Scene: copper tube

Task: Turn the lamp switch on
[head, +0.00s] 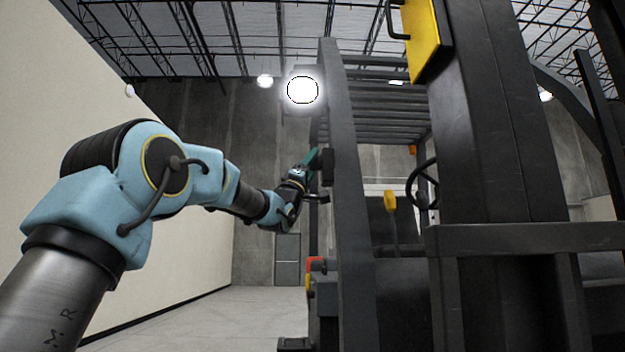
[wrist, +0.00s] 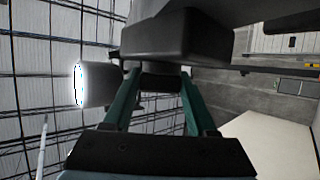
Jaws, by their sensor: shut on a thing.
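The lamp (head: 302,90) is mounted high on the forklift's front post, and its round face glows bright white. It also shows in the wrist view (wrist: 100,84), left of my fingers, with its bright face to the left. My gripper (head: 313,160) is at the post, below the lamp. In the wrist view, its two teal fingers (wrist: 160,76) are shut on a small dark piece, the lamp switch (wrist: 160,68), against a dark box (wrist: 178,38). The fingertips partly hide the switch, so its exact position is unclear.
The forklift's dark frame (head: 350,215) stands close to the right of my arm. Its steering wheel (head: 422,183) and a yellow panel (head: 424,40) are farther right. A pale wall (head: 60,130) runs along the left. Open floor (head: 215,318) lies between.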

